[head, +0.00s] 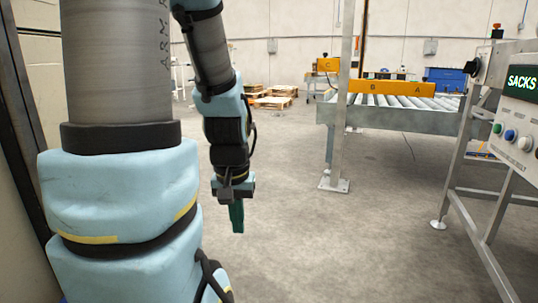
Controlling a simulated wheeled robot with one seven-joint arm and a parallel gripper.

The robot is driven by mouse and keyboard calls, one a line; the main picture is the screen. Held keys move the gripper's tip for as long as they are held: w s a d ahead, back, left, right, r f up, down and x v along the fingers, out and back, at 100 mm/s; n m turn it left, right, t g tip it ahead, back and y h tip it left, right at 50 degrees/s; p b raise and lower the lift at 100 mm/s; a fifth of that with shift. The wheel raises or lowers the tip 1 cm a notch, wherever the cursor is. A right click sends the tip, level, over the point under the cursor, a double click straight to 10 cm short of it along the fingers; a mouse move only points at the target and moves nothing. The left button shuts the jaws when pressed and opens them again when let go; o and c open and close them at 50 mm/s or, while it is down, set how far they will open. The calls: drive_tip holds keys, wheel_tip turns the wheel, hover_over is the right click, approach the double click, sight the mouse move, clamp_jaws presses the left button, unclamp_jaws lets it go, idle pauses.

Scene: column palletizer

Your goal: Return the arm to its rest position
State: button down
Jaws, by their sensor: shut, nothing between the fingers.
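My arm fills the left side of the head view, with light blue covers and grey links. Its forearm hangs down left of centre, and my gripper (237,218) is at its lower end, pointing down over bare floor. The green fingers are together with nothing visible between them. My gripper touches nothing that I can see.
A roller conveyor (400,112) with an orange bar marked B and A stands at the back right. A control panel (520,110) reading SACKS is at the right edge. A grey post (343,100) stands before the conveyor. Wooden pallets (272,100) lie far back. The middle floor is clear.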

wheel_tip(320, 180, up, 36)
drive_tip(key=p, duration=3.4)
drive_tip(key=shift+r+p, duration=0.15)
drive_tip(key=shift+p, duration=0.15)
drive_tip(key=shift+w, duration=0.1)
